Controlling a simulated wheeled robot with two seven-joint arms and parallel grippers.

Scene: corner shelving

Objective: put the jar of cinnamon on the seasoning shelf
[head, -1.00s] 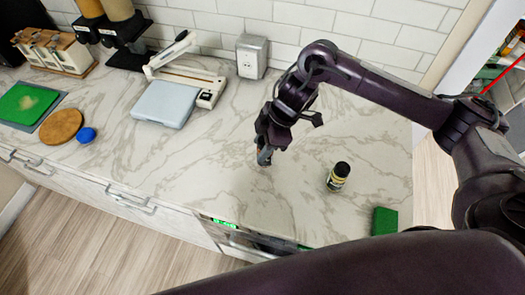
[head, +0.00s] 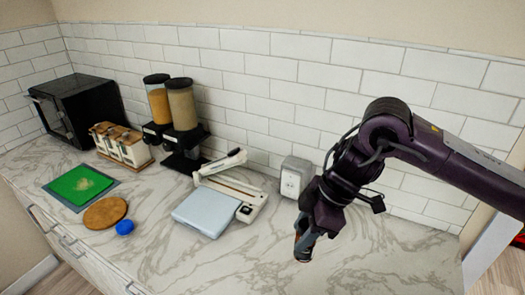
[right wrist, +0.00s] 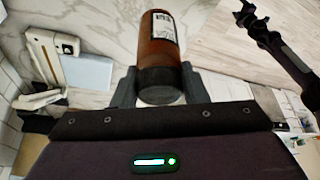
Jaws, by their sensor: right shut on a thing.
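My right gripper (head: 302,243) is shut on a jar and points down over the counter. In the right wrist view the jar (right wrist: 160,38) is reddish brown with a white label and a black lid, its lid end between the two fingers (right wrist: 157,88). The label is too small to read, so I cannot confirm it is cinnamon. In the head view the fingers mostly hide the jar.
The marble counter (head: 385,265) is clear around my right gripper. A tiled wall closes the back.

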